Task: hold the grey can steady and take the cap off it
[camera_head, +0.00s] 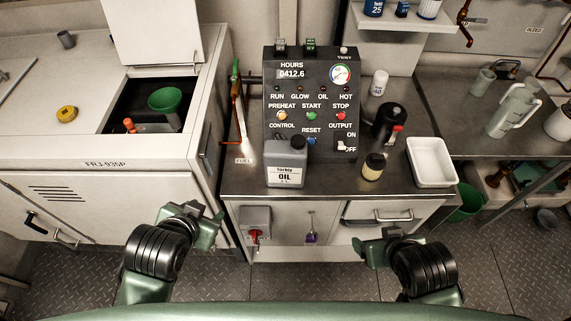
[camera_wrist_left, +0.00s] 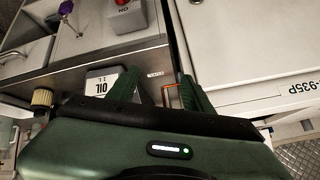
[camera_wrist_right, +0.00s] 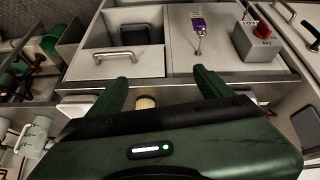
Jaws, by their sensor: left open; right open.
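The grey can (camera_head: 286,168) stands upright on the steel counter, in front of the black control panel. It has a white OIL label and a dark cap (camera_head: 298,142) on its top right. In the left wrist view the can (camera_wrist_left: 103,78) shows beside my fingers, its cap hidden. My left gripper (camera_head: 196,213) is open and empty, left of the can and nearer to me, in front of the cabinet. My right gripper (camera_head: 375,242) is open and empty, to the right of the can and nearer to me, in front of the drawer. Neither touches the can.
A red-knobbed switch box (camera_head: 256,222) and a drawer handle (camera_head: 379,218) stick out below. The counter left of the can is mostly clear.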

